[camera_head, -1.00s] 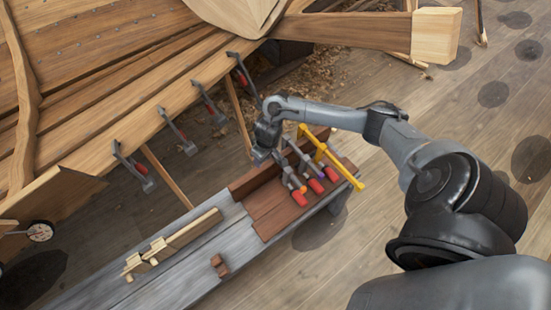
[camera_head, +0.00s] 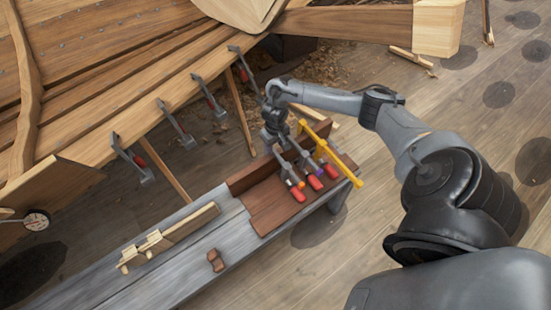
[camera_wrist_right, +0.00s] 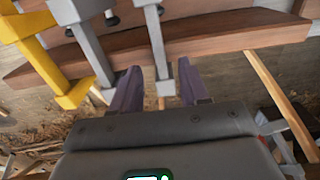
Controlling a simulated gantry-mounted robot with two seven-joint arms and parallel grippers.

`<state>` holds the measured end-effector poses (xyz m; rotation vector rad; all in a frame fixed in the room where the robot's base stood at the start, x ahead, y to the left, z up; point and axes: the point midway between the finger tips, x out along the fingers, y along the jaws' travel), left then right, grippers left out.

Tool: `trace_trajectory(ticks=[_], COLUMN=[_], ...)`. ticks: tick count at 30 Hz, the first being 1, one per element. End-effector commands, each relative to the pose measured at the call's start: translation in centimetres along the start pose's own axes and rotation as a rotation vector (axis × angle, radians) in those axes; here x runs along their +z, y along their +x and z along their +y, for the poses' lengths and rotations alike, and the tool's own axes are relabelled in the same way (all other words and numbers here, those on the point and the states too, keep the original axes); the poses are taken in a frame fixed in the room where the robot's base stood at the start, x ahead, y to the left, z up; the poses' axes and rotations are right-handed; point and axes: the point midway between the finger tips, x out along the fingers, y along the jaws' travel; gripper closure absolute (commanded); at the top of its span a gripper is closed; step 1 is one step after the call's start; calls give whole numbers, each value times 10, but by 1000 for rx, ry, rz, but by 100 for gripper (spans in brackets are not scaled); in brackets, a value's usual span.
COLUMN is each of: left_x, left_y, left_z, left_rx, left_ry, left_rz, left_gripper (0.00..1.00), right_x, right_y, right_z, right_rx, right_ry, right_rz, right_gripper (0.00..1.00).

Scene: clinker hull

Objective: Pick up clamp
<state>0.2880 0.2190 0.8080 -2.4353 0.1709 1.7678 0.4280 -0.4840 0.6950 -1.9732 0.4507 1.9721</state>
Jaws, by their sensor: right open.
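Several clamps lie side by side on the reddish-brown wooden rack (camera_head: 268,211). The leftmost grey clamp (camera_head: 284,167) has a red handle, and two more red-handled clamps (camera_head: 315,182) (camera_head: 331,171) lie to its right. A yellow clamp (camera_head: 345,172) is at the right end. My right gripper (camera_head: 272,136) is at the upper end of the leftmost clamp. In the right wrist view its open fingers (camera_wrist_right: 159,88) stand on either side of a grey clamp bar (camera_wrist_right: 158,48). Whether they touch it is unclear. My left gripper is not in view.
The rack stands on a grey bench (camera_head: 188,245) with light wooden pieces (camera_head: 168,237) and a small brown block (camera_head: 216,260). The wooden hull (camera_head: 100,90) fills the upper left, with several clamps (camera_head: 176,125) on its edge. Open floor lies at right.

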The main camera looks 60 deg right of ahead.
Motion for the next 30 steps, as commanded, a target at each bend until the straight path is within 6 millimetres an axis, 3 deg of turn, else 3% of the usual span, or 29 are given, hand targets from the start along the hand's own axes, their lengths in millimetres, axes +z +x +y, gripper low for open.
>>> trace_trajectory(ticks=[7, 17, 25, 30], left_x=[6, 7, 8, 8], left_y=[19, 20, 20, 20], left_z=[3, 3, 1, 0], left_rx=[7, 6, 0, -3], left_ry=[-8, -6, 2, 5], left_rz=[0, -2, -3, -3], left_gripper=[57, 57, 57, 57], right_x=[3, 2, 2, 3], right_y=[36, 40, 40, 40], right_z=[0, 0, 0, 0], right_rx=[0, 0, 1, 1], right_ry=[1, -1, -1, -1], right_rz=[-1, 0, 0, 0], right_gripper=[55, 55, 97, 100])
